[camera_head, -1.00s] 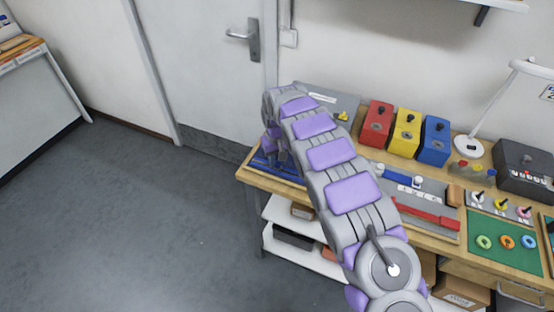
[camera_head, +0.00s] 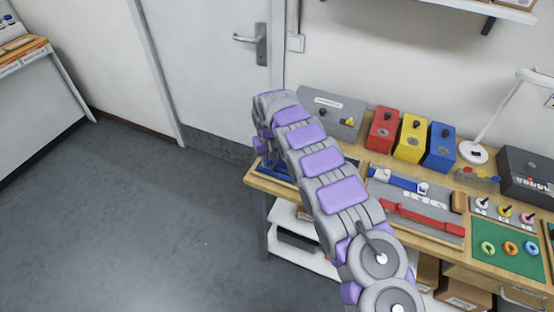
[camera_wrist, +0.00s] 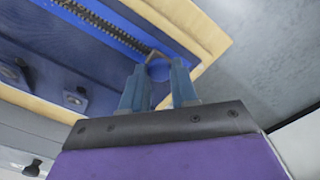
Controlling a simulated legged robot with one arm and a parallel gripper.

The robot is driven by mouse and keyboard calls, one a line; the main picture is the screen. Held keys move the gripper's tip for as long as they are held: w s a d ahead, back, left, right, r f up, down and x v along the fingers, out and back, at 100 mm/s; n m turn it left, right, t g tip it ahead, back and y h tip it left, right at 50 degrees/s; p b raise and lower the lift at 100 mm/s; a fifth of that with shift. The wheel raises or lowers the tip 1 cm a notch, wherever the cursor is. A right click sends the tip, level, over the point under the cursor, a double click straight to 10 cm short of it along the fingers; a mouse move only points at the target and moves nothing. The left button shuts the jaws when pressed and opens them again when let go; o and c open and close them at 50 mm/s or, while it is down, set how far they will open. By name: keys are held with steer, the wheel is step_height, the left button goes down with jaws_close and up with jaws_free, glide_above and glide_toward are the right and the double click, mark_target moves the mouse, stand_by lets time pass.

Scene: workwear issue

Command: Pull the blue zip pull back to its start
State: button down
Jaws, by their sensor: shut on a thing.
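In the wrist view, a dark zip (camera_wrist: 105,28) runs along a bright blue strip on a blue panel with a pale wooden border. The round blue zip pull (camera_wrist: 159,70) sits at the lower right end of the visible teeth, with a metal loop (camera_wrist: 155,55) beside it. My gripper (camera_wrist: 160,76) is shut on the pull, one finger on each side. In the head view, part of the blue panel (camera_head: 278,172) shows at the bench's left end. My arm hides the fingers and the pull there.
Red (camera_head: 383,128), yellow (camera_head: 411,137) and blue (camera_head: 440,146) boxes stand at the back of the bench. A grey board (camera_head: 400,197) with blue and red strips lies right of my arm. A lamp (camera_head: 473,152) stands further right. Floor at left is clear.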

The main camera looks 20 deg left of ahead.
steer(key=shift+a, duration=0.65)
steer(key=shift+d+r+p, duration=0.1)
steer(key=shift+d+p, duration=0.25)
steer(key=shift+d, duration=0.05)
steer(key=shift+a, duration=0.5)
steer(key=c, duration=0.9)
jaws_free()
steer(key=shift+o, duration=0.2)
steer(key=shift+d, duration=0.1)
steer(key=shift+w+r, duration=0.1)
steer(key=shift+r, duration=0.2)
step_height(320, 180, up, 16)
steer(key=p, duration=0.5)
steer(key=shift+a+r, duration=0.2)
steer(key=shift+r, duration=0.05)
